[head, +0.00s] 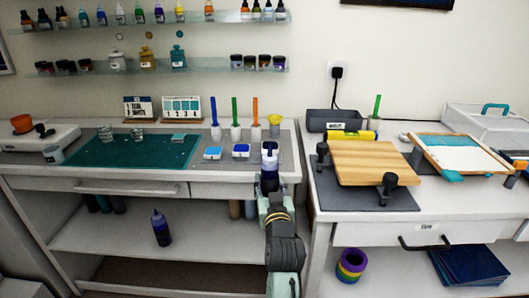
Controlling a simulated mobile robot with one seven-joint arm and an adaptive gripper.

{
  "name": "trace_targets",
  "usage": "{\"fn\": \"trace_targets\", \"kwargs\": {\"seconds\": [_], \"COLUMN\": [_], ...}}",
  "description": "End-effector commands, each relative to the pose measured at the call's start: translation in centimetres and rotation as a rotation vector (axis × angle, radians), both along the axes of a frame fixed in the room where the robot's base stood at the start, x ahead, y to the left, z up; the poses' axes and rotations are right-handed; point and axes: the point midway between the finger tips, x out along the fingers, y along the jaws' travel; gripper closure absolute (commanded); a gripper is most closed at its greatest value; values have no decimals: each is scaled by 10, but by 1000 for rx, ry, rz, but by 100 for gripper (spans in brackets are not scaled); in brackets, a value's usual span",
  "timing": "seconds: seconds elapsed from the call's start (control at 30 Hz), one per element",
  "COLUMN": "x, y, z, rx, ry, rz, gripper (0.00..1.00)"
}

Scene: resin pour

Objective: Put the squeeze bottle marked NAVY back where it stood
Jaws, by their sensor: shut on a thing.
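My gripper (270,181) is at the front edge of the left bench, right of its middle.
A teal mat (128,150) holds clear cups. Wall shelves (150,68) carry bottles and jars. A wooden board (372,161) occupies the right bench. The middle shelf has free room.

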Motion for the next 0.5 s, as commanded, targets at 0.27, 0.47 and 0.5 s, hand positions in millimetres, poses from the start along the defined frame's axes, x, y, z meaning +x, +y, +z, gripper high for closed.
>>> {"fn": "trace_targets", "kwargs": {"seconds": [0.27,0.47,0.5], "x": [-26,-46,-48], "y": [-2,-7,-7], "z": [-144,-229,-237], "rx": [2,-3,-1], "ry": [15,13,8], "rz": [10,-20,-24], "gripper": [85,85,85]}}
